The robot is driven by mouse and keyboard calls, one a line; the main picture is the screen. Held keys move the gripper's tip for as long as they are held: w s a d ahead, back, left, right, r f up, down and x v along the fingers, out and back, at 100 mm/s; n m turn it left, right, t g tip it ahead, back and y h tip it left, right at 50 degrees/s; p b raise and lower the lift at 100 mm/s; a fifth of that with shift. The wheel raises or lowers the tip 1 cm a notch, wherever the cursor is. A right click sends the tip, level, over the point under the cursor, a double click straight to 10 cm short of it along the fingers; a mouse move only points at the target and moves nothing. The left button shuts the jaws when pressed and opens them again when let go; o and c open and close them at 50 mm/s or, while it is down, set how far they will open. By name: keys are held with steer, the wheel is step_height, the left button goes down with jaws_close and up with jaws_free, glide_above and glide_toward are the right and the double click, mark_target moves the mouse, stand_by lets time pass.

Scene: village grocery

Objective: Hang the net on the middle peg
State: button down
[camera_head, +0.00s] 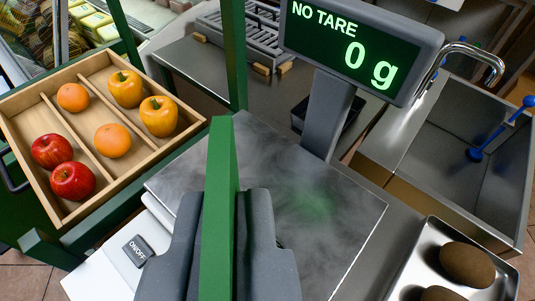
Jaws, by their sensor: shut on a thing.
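My gripper (228,200) is at the bottom middle, over the near part of the scale's plate. A long flat green bar (219,215) stands between its two grey jaws, which look closed on it. The bar's far end sticks out past the jaws and its near end runs out of the picture. I cannot tell whether this bar is part of the net. No netting and no pegs can be made out in this view.
The scale plate (285,190) is bare, and its display (350,45) reads 0 g. At left, a wooden tray (148,147) holds apples, oranges and yellow peppers. A green post (235,55) rises behind. At right are a sink (460,130) and a metal tray (420,262) with brown items.

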steer(key=shift+w, duration=0.1)
steer(key=d+p+x, duration=0.1)
steer(key=x, duration=0.7)
steer(key=w+d+r+p+x, duration=0.1)
steer(key=d+x, duration=0.1)
steer(key=x, duration=0.6)
steer(key=shift+w+r, duration=0.15)
steer(key=shift+r, duration=0.2)
steer(key=shift+a+f, duration=0.1)
steer(key=shift+f, duration=0.15)
steer(key=c, duration=1.6)
jaws_free()
steer(key=shift+r+p, duration=0.1)
steer(key=shift+p, duration=0.2)
